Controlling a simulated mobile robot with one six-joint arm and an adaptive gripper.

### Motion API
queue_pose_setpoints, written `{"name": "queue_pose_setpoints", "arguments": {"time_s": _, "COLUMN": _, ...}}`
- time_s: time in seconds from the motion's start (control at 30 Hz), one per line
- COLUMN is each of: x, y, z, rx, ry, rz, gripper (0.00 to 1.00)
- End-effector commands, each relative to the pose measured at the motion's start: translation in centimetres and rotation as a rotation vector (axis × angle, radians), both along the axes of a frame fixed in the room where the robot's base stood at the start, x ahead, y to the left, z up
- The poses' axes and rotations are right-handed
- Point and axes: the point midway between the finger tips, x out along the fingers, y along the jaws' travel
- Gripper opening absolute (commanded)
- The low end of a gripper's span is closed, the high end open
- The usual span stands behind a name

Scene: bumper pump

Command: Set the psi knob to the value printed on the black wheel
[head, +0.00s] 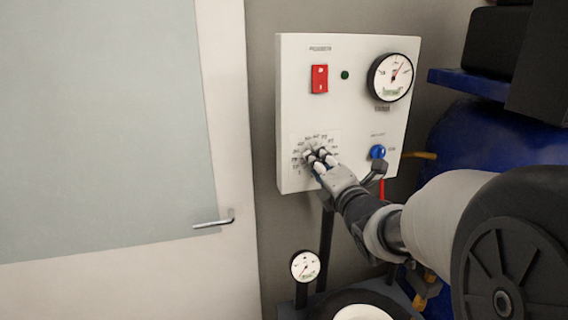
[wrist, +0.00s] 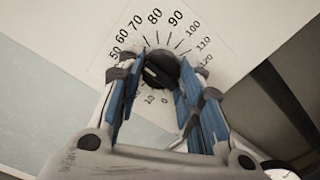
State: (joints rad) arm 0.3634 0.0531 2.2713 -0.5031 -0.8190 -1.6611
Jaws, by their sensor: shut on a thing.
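The psi knob (wrist: 161,69) is a dark round knob on the white panel, inside a printed scale; 50 to 110 reads along its upper side in the wrist view. My gripper (head: 319,160) is at the panel's lower left, its blue-padded fingers on both sides of the knob and shut on it. In the head view the fingers hide most of the knob. I cannot tell which number its pointer marks. A black wheel (head: 396,299) with a pale hub shows at the bottom edge of the head view, partly cut off. No printed value is readable on it.
The panel (head: 293,110) also carries a red switch (head: 320,79), a green light (head: 345,75), a large gauge (head: 393,77) and a blue knob (head: 377,152). A small gauge (head: 305,266) stands below. A door (head: 225,150) is left; a blue tank (head: 490,135) is right.

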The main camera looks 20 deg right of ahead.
Motion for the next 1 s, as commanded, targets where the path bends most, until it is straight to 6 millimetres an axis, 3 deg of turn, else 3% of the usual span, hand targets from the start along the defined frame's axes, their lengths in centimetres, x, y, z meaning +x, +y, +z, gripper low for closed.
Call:
{"name": "queue_pose_setpoints", "arguments": {"time_s": 0.17, "x": 0.1, "y": 0.0, "z": 0.3, "rx": 0.0, "ry": -0.006, "rz": 0.001, "gripper": 0.1}}
{"name": "queue_pose_setpoints", "arguments": {"time_s": 0.2, "x": 0.1, "y": 0.0, "z": 0.3, "rx": 0.0, "ry": -0.006, "rz": 0.001, "gripper": 0.34}}
{"name": "queue_pose_setpoints", "arguments": {"time_s": 0.5, "x": 0.0, "y": 0.0, "z": 0.2, "rx": 0.001, "ry": -0.003, "rz": 0.0, "gripper": 0.54}}
{"name": "queue_pose_setpoints", "arguments": {"time_s": 0.83, "x": -0.2, "y": 0.0, "z": 0.1, "rx": 0.001, "ry": -0.001, "rz": 0.0, "gripper": 0.54}}
{"name": "queue_pose_setpoints", "arguments": {"time_s": 1.0, "x": -2.2, "y": -0.1, "z": 0.1, "rx": 0.0, "ry": -0.002, "rz": -0.004, "gripper": 0.54}}
